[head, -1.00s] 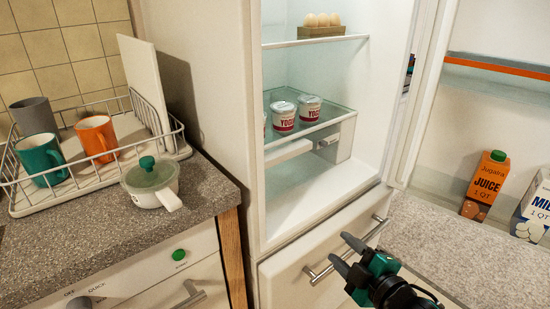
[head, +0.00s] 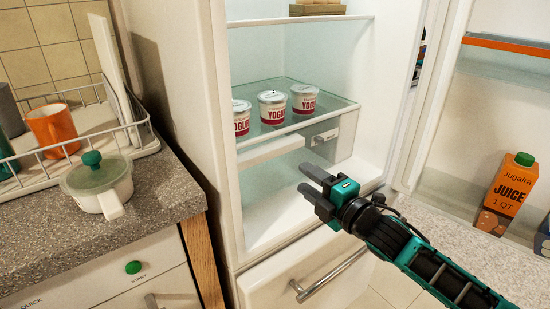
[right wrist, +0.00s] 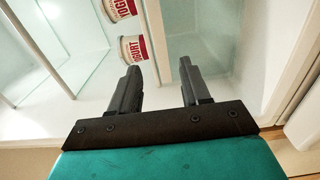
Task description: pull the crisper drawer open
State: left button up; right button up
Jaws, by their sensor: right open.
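Inside the open fridge, a glass shelf (head: 345,104) has pale parts beneath it: a white bar (head: 270,151) at left and a white panel with a small grey handle-like piece (head: 325,136) at right. These look like the crisper drawer's front; I cannot make out its full outline. My right gripper (head: 307,180) is open and empty, in front of the fridge opening below the grey piece, apparently touching nothing. In the right wrist view its two fingers (right wrist: 160,80) are apart with nothing between them. My left gripper is not in view.
Three yogurt cups (head: 272,107) stand on the glass shelf. A lower drawer with a metal bar handle (head: 330,275) is below the compartment. The open fridge door at right holds a juice carton (head: 507,194). A counter with a lidded pot (head: 98,184) is at left.

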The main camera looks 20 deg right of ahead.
aim_at(273, 156)
jog(key=b+x, duration=0.2)
jog(key=x, duration=0.9)
jog(key=shift+w+a, duration=0.1)
jog(key=shift+w, duration=0.2)
jog(key=shift+c, duration=0.3)
jog(key=shift+f, duration=0.1)
jog(key=c, duration=0.7)
grip_shut()
jog(key=shift+f, duration=0.1)
